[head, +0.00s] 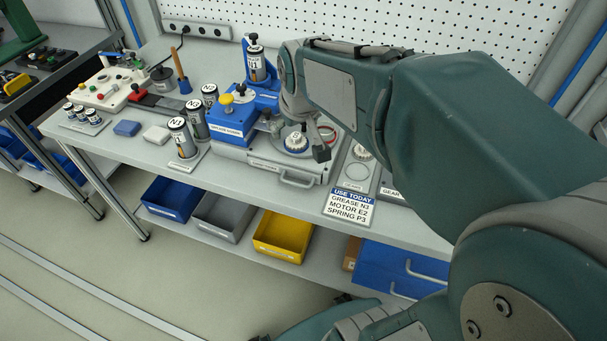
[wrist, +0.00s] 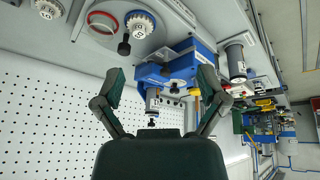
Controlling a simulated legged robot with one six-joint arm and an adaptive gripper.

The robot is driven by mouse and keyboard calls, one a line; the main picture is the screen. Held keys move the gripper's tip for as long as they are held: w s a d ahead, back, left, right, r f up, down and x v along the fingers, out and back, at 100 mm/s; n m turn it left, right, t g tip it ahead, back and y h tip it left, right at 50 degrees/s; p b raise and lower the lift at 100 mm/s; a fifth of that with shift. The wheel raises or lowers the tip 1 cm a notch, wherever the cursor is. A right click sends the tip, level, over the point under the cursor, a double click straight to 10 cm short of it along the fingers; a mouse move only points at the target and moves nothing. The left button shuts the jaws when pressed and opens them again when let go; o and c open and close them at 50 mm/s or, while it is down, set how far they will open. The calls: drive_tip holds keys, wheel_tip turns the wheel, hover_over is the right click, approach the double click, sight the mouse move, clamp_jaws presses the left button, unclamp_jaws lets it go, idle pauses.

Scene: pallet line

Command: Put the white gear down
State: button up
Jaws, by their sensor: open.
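One white gear (head: 296,142) lies flat on the grey base of the blue fixture (head: 236,118). It also shows at the top of the wrist view (wrist: 139,25), beside a red ring (wrist: 101,21). A second white gear (head: 362,152) lies on a narrow grey tray (head: 355,174) to the right, and is partly cut off in the wrist view (wrist: 47,8). My gripper (wrist: 161,79) is open with its fingers wide apart and nothing between them. Both gears are outside the fingers. In the head view my arm hides most of the gripper.
Several N-labelled cans (head: 183,139) stand left of the fixture, and another can (head: 256,64) sits upright in it. A "USE TODAY" card (head: 351,205) lies at the bench's front edge. Blue, grey and yellow bins (head: 283,238) sit below. A pegboard (head: 440,25) closes the back.

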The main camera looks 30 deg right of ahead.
drive_tip(key=s+a, duration=0.2)
drive_tip(key=s, duration=0.5)
drive_tip(key=s+a, duration=0.3)
drive_tip(key=s, duration=0.5)
drive_tip(key=shift+s+r+t+y, duration=0.2)
drive_tip(key=shift+r+t+y, duration=0.1)
drive_tip(key=shift+y, duration=0.1)
